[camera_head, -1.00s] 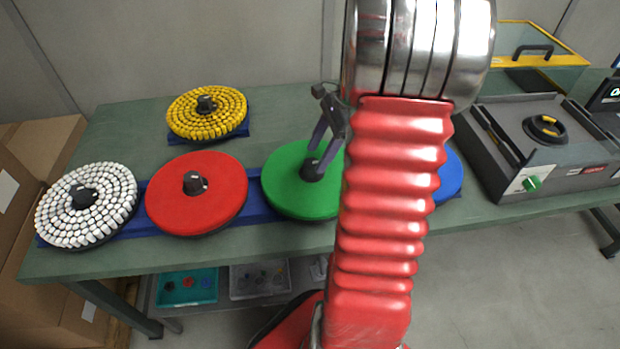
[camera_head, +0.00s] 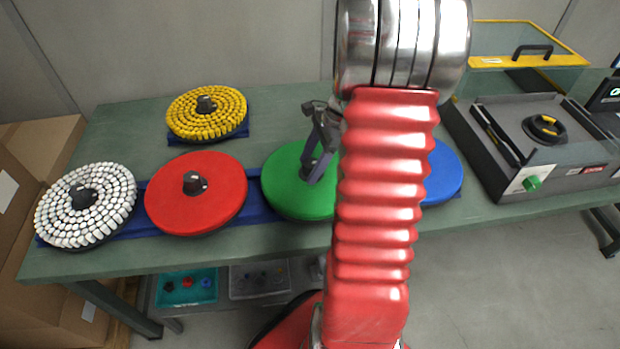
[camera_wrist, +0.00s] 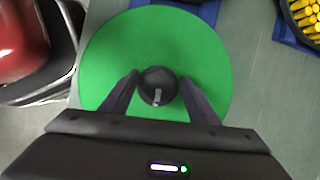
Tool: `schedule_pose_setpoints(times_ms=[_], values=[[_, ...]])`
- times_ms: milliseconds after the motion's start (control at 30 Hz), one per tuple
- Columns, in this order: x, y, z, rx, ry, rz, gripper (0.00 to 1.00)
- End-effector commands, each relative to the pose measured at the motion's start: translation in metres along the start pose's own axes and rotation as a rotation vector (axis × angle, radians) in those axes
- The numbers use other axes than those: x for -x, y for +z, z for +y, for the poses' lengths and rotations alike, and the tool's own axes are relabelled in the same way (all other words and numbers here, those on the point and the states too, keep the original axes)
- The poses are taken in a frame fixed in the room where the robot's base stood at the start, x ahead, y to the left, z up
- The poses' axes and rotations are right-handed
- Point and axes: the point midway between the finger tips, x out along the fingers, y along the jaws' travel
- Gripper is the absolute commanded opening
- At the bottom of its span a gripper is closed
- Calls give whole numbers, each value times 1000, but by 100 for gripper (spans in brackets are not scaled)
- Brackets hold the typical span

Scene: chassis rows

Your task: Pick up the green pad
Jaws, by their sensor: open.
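The green pad (camera_head: 284,180) is a flat round disc with a black knob at its centre, lying on a blue base on the table. My arm hides its right side in the head view. In the wrist view the green pad (camera_wrist: 155,50) fills the middle, with its black knob (camera_wrist: 158,86) near the centre. My gripper (camera_head: 318,172) is over the pad's middle. In the wrist view the open fingers of my gripper (camera_wrist: 157,82) stand on the left and right of the knob, with gaps on both sides. I cannot tell how high the fingertips are.
A red pad (camera_head: 196,212) and a white-studded disc (camera_head: 84,226) lie to the left on the same blue strip. A yellow-studded disc (camera_head: 207,113) lies behind. A blue pad (camera_head: 442,172) and a grey machine (camera_head: 540,150) are to the right. The table's back middle is clear.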

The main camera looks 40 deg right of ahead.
Motion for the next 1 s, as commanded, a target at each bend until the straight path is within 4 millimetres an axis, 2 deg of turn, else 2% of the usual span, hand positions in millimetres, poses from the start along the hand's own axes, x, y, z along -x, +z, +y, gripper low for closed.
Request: schedule_pose_setpoints(times_ms=[67, 767, 1000], values=[[0, 0, 0, 0, 0, 0, 50], [0, 0, 0, 1, -1, 0, 1], [0, 0, -1, 1, -1, 0, 0]])
